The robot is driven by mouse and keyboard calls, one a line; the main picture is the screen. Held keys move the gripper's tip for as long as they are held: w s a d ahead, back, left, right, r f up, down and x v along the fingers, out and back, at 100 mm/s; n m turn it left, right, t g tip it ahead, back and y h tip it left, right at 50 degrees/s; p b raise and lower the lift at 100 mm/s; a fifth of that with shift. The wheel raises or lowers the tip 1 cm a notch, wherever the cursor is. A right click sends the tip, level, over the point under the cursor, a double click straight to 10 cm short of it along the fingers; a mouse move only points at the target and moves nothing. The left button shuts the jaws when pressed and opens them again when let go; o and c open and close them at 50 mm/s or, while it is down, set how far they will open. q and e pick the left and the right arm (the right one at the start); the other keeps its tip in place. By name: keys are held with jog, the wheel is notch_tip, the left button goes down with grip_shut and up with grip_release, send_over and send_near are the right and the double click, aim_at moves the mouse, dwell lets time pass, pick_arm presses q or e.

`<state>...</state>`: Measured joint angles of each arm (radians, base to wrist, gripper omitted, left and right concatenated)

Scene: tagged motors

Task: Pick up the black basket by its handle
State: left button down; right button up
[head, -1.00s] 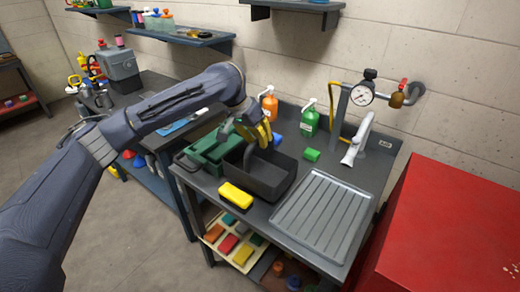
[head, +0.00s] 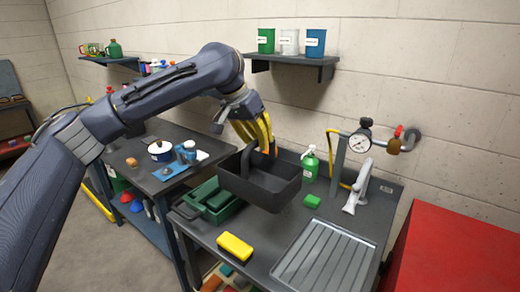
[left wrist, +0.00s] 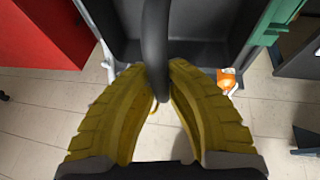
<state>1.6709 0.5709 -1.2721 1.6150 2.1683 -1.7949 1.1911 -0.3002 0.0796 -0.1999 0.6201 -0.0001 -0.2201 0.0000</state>
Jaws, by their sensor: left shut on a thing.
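The black basket (head: 288,194) hangs above the grey workbench, roughly level, with its handle (head: 246,160) standing up over it. My left gripper (head: 268,150) is shut on the handle from above. In the left wrist view, the dark curved handle (left wrist: 156,40) runs between the two yellow ribbed fingers of my left gripper (left wrist: 160,78), and the basket (left wrist: 212,30) shows behind it. The basket looks empty, though its far inside is partly hidden by the fingers. My right gripper is not in view.
A green tray (head: 212,207) and a yellow sponge (head: 235,246) lie near the basket on the bench. A red cabinet (head: 440,255) stands at far right.

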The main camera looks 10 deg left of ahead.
pick_arm(q)
jog(key=shift+r, duration=1.55)
